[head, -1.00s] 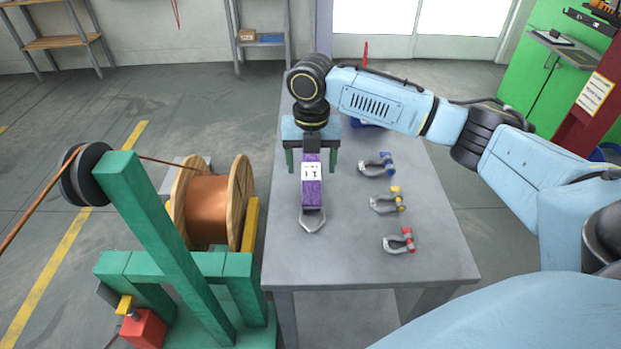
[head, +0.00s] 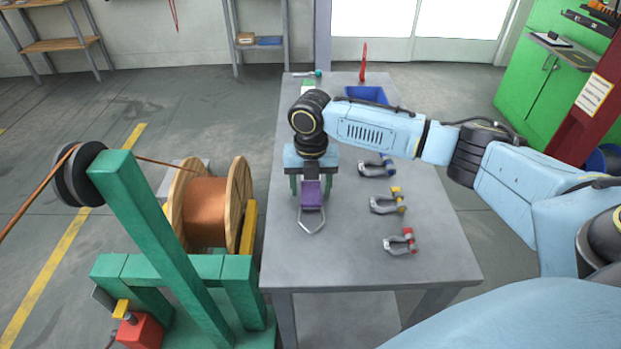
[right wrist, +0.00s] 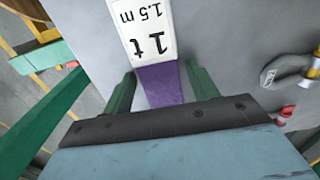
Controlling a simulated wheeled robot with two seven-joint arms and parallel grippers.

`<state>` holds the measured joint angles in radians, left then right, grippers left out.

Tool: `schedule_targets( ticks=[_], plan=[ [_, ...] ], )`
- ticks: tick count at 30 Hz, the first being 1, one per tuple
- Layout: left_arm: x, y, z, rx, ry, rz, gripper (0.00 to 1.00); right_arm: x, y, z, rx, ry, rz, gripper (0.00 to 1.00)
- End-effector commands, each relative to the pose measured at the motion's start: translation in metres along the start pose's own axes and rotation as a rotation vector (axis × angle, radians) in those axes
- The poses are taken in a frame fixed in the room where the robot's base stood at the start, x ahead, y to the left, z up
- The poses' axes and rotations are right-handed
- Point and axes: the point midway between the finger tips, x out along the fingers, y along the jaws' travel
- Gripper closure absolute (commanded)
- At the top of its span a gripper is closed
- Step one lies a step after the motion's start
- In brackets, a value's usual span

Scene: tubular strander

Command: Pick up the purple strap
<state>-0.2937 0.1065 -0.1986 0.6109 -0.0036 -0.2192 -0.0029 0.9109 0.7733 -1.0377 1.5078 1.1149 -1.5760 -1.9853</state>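My right gripper (head: 311,188) is over the strap, pointing down. In the right wrist view the strap (right wrist: 160,85), with a white label reading "1 t 1.5 m" (right wrist: 147,28), runs between the two green fingers. The fingers (right wrist: 161,90) are apart, one on each side, with narrow gaps to the strap. My left gripper is not in view.
Shackles with blue (head: 377,168), yellow (head: 388,202) and red (head: 400,243) pins lie right of the strap. A blue bin (head: 366,94) stands at the table's back. A green frame with a copper spool (head: 207,210) stands left. The table's near part is clear.

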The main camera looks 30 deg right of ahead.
Motion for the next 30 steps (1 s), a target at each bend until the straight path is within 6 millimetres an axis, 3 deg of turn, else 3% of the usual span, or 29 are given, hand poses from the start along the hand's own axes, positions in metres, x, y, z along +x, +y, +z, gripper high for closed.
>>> schedule_targets(
  ticks=[2, 12, 20, 30],
  plan=[
    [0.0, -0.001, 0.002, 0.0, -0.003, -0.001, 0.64, 0.0, 0.0, 0.0, 0.0, 0.0, 0.0, 0.52],
    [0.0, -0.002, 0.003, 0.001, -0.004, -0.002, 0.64, -0.001, 0.0, 0.001, 0.001, -0.002, 0.001, 0.95],
    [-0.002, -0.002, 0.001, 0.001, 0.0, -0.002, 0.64, -0.008, 0.0, 0.001, 0.001, -0.003, 0.003, 0.95],
    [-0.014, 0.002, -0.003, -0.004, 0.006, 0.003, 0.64, -0.072, 0.001, 0.002, 0.0, -0.005, 0.004, 0.95]
  ],
)
